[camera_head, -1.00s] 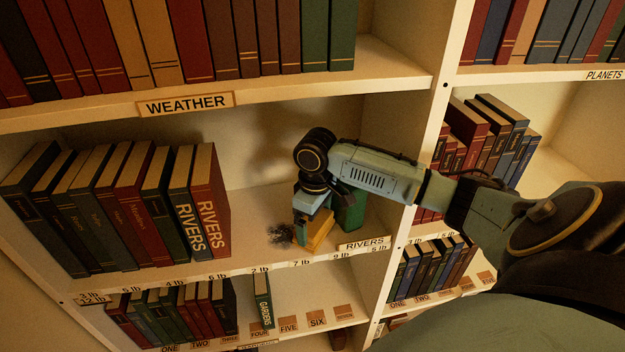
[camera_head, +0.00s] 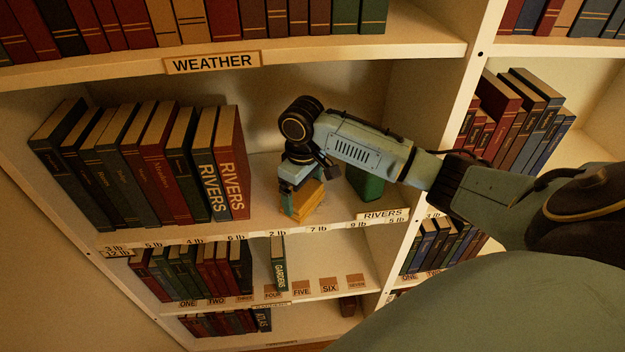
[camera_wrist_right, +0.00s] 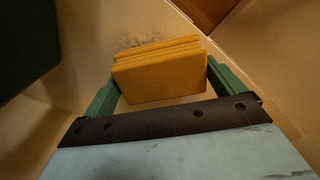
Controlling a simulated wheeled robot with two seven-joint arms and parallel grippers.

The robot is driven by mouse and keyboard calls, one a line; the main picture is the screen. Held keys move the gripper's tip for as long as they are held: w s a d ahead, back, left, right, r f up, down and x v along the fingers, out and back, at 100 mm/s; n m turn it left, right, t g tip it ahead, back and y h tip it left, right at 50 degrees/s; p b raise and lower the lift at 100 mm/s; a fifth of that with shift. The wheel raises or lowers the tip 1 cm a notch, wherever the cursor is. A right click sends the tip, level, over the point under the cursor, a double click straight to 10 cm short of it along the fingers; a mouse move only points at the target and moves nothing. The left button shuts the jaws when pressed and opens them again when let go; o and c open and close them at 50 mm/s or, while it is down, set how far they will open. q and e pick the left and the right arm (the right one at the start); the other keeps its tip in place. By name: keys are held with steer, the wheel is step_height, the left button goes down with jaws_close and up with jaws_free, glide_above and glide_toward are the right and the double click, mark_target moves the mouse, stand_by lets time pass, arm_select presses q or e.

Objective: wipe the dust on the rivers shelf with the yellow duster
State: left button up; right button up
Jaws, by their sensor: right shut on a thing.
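My right gripper (camera_head: 300,188) is shut on the yellow duster (camera_head: 303,203), low over the bare part of the rivers shelf (camera_head: 262,207). In the right wrist view the layered duster (camera_wrist_right: 158,79) sits between the two green fingers of the gripper (camera_wrist_right: 160,85). I cannot tell for sure whether it touches the board. Faint grey dust (camera_wrist_right: 125,44) shows just beyond the duster in the wrist view. In the head view the duster and gripper cover the spot, and no dust is clear. My left gripper is not in view.
Several books (camera_head: 150,165), two marked RIVERS, lean on the shelf left of the duster. A green block-like object (camera_head: 366,186) stands right of it, partly behind my arm. The RIVERS label (camera_head: 382,216) is on the front edge. The WEATHER shelf (camera_head: 330,57) is above.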

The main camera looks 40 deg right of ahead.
steer(key=shift+w+a, duration=0.5)
steer(key=shift+a, duration=0.35)
steer(key=shift+w+a, duration=0.45)
steer(key=shift+a, duration=0.35)
steer(key=shift+w+d, duration=0.65)
steer(key=shift+w, duration=0.35)
steer(key=shift+s+d+f, duration=0.1)
steer(key=shift+s+d, duration=0.85)
steer(key=shift+d, duration=0.6)
steer(key=shift+s+d+r, duration=0.1)
steer(key=shift+s+d, duration=0.9)
steer(key=shift+d, duration=0.5)
steer(key=shift+s+d+f, duration=0.1)
steer(key=shift+s+d, duration=0.85)
steer(key=shift+d, duration=0.6)
steer(key=shift+w+a, duration=0.65)
steer(key=shift+a, duration=0.4)
steer(key=shift+w+a, duration=0.7)
steer(key=shift+a, duration=0.4)
steer(key=shift+w+a, duration=0.65)
steer(key=shift+a, duration=0.4)
steer(key=shift+w+a, duration=0.45)
steer(key=shift+a, duration=0.3)
steer(key=shift+w+a, duration=0.4)
steer(key=shift+a, duration=0.35)
step_height(320, 180, up, 6)
